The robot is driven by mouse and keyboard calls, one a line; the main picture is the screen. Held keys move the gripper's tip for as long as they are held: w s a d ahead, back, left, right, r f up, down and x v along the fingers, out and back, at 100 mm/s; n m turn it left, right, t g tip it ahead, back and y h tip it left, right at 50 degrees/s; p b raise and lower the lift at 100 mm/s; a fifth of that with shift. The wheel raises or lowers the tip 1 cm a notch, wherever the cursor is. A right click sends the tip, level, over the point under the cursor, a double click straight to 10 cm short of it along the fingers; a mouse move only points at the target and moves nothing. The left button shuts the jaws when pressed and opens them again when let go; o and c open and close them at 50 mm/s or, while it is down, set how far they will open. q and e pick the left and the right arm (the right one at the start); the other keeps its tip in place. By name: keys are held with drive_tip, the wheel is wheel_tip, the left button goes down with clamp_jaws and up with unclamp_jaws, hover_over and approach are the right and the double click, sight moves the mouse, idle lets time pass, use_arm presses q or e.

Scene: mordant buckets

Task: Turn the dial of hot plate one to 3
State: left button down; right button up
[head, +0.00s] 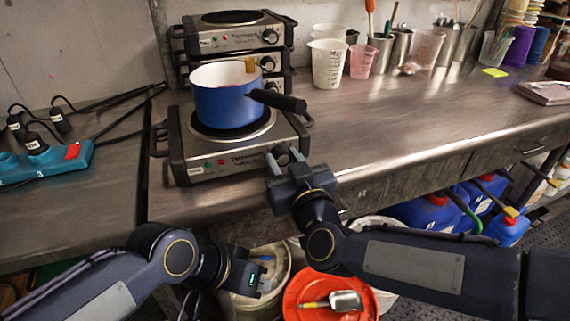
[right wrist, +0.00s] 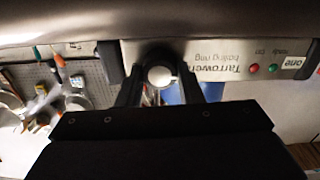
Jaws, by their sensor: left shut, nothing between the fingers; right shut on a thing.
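Hot plate one (head: 215,163) stands at the front of the steel bench. Its front panel (right wrist: 225,58) shows in the right wrist view upside down, with a red light, a green light and a label reading "one". My right gripper (head: 286,157) is at the panel's right end, its fingers shut on the dial (right wrist: 160,75). The dial's pointer and number marks cannot be read. A blue pot (head: 222,105) with a black handle sits on the ring. My left gripper (head: 263,272) is shut and empty, low in front of the bench above a bucket.
More hot plates (head: 232,38) are stacked behind. A teal power strip (head: 45,165) lies on the left with cables. Beakers (head: 328,62) and metal cups stand at the back. The bench's right middle is clear.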

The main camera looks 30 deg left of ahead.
drive_tip(key=m+b, duration=0.3)
drive_tip(key=m, duration=0.1)
drive_tip(key=shift+f, duration=0.15)
drive_tip(key=m+b, duration=0.3)
drive_tip(key=m, duration=0.3)
drive_tip(key=shift+w, duration=0.1)
drive_tip(key=m+b, duration=0.2)
drive_tip(key=m, duration=0.3)
drive_tip(key=shift+d+f+b, duration=0.1)
drive_tip(key=shift+b, duration=0.25)
drive_tip(key=m+b, duration=0.2)
drive_tip(key=m, duration=0.2)
drive_tip(key=shift+m, duration=0.3)
drive_tip(key=o, duration=1)
